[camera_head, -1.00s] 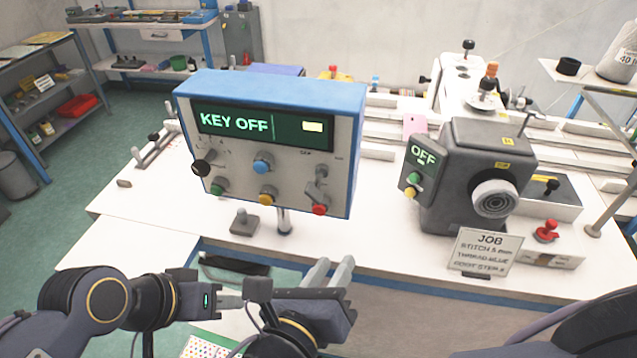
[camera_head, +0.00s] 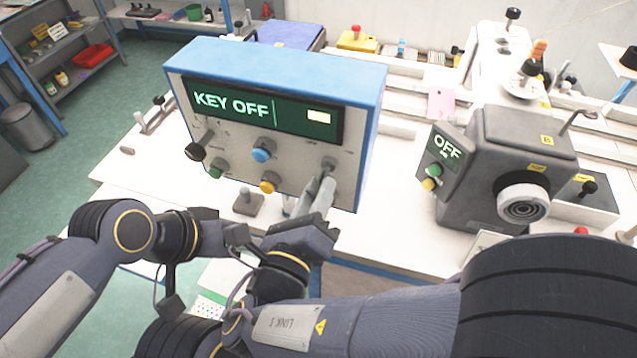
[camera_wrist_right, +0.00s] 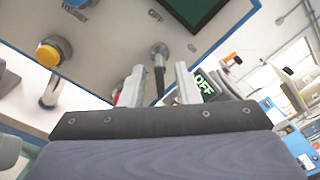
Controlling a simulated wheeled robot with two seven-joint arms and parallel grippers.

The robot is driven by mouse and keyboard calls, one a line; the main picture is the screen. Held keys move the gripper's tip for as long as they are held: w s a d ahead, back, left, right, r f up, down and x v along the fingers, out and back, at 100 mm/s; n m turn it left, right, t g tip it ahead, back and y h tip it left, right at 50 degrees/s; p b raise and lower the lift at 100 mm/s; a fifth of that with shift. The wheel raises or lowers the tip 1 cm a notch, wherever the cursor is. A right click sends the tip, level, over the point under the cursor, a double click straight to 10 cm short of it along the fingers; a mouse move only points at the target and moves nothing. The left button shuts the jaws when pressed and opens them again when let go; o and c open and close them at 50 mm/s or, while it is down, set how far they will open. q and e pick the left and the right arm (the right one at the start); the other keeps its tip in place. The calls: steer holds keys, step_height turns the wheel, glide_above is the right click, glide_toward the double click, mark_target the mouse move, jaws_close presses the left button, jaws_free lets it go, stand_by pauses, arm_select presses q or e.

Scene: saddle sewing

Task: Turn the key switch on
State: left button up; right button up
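The key switch (camera_head: 328,163) is a round metal lock at the right of the control box's (camera_head: 275,65) front panel. The box's screen (camera_head: 265,108) reads KEY OFF. In the right wrist view the key switch (camera_wrist_right: 159,52) shows a dark key hanging downward near an OFF label. My right gripper (camera_head: 318,190) is just below and in front of it. Its two fingers (camera_wrist_right: 159,85) are apart, with the key's lower end in line with the gap; contact cannot be told. My left arm's end (camera_head: 215,232) is low at the left, its fingers not clearly seen.
The panel also has a black-knobbed lever (camera_head: 196,152), a blue knob (camera_head: 261,155), a green button (camera_head: 216,172) and a yellow button (camera_head: 268,187). A grey machine head (camera_head: 520,160) showing OFF stands to the right.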

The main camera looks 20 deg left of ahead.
steer(key=shift+w, duration=0.45)
steer(key=shift+c, duration=0.4)
jaws_close()
